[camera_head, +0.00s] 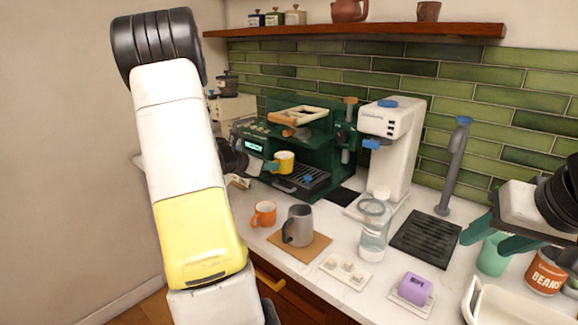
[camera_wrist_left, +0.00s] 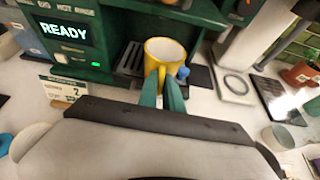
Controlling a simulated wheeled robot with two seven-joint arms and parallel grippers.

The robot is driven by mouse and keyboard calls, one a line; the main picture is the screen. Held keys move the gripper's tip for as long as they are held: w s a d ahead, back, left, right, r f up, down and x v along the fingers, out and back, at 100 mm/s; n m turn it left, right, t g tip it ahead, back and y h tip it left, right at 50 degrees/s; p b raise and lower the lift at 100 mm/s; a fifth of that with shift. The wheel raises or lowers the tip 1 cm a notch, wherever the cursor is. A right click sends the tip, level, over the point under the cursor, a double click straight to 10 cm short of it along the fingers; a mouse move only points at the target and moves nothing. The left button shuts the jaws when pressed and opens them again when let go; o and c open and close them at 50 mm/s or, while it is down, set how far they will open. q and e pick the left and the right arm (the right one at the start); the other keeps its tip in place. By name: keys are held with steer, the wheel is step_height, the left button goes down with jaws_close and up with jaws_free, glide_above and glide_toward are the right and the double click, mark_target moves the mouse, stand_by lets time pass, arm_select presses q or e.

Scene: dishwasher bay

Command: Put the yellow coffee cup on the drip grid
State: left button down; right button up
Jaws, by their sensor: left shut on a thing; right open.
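The yellow coffee cup (camera_head: 285,162) is upright in front of the green coffee machine (camera_head: 290,130). The cup also shows in the left wrist view (camera_wrist_left: 166,50). My left gripper (camera_head: 272,168) is shut on the cup, with its green fingers (camera_wrist_left: 162,88) together at the cup's near side. The dark drip grid (camera_head: 308,182) lies under and beside the cup, and its slats show left of the cup in the wrist view (camera_wrist_left: 130,62). I cannot tell whether the cup's base touches the grid. My right gripper (camera_head: 490,228) is open and empty at the right.
An orange cup (camera_head: 264,214) and a grey mug (camera_head: 298,226) on a brown board stand in front of the machine. A white grinder (camera_head: 388,150), a clear bottle (camera_head: 373,238) and a dark mat (camera_head: 426,240) are right of it. A bean can (camera_head: 545,271) is near my right gripper.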

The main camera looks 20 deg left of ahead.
arm_select(q)
steer(key=x, duration=0.3)
steer(key=r+x, duration=0.1)
steer(key=x, duration=0.2)
steer(key=w+x, duration=0.1)
steer(key=x, duration=0.2)
steer(key=shift+w+a+r, duration=0.2)
steer(key=shift+w, duration=0.05)
steer(key=shift+s+f, duration=0.1)
steer(key=shift+f, duration=1.2)
steer(key=shift+s+f, duration=0.1)
steer(key=shift+f, duration=0.2)
stand_by(0.4)
steer(key=c, duration=1.4)
jaws_free()
steer(key=shift+c, duration=0.2)
